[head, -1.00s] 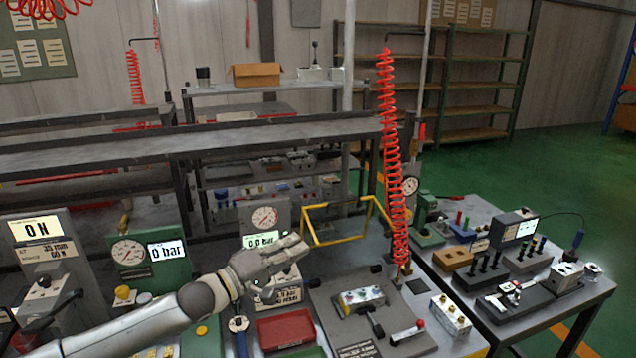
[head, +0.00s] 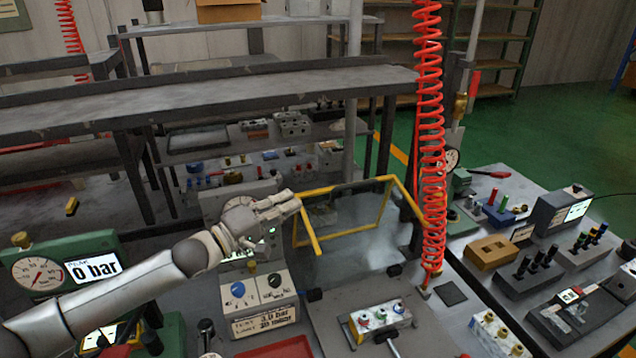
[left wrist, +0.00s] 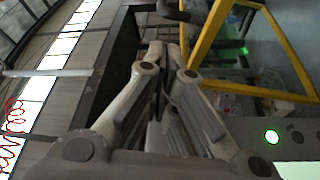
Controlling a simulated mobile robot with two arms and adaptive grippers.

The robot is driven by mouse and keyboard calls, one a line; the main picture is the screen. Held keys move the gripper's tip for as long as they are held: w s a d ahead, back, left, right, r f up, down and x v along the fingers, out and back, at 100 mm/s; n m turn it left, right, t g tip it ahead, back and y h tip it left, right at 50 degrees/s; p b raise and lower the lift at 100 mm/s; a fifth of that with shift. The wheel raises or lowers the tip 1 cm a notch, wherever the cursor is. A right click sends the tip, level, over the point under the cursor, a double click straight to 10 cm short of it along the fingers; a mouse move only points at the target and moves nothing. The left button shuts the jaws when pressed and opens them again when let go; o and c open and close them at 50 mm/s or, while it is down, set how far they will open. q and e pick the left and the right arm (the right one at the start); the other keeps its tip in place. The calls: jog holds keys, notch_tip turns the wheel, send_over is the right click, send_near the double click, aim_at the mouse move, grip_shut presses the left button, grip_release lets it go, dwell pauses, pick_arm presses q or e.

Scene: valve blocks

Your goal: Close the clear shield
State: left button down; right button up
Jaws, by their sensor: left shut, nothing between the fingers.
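The clear shield (head: 345,225) has a yellow frame and stands raised at the back of the grey test fixture in the head view. Its yellow bars also show at the upper right of the left wrist view (left wrist: 203,40). My left gripper (head: 292,202) is shut and empty. Its fingertips are at the shield's upper left corner, by the yellow bar; I cannot tell whether they touch. In the left wrist view the closed fingers (left wrist: 163,55) point up beside the yellow frame. My right gripper is not in view.
A valve block (head: 380,318) with coloured ports sits on the fixture plate (head: 330,312) in front of the shield. A red coiled hose (head: 431,150) hangs just right of the shield. A control box (head: 255,290) with knobs stands below my left gripper.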

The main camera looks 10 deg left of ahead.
aim_at(320, 196)
pick_arm(q)
jog(key=p+x, duration=0.3)
jog(key=x, duration=0.6)
jog(key=shift+w+d+r, duration=0.1)
jog(key=shift+w+d, duration=0.15)
jog(key=shift+d, duration=0.15)
jog(key=shift+a, duration=0.15)
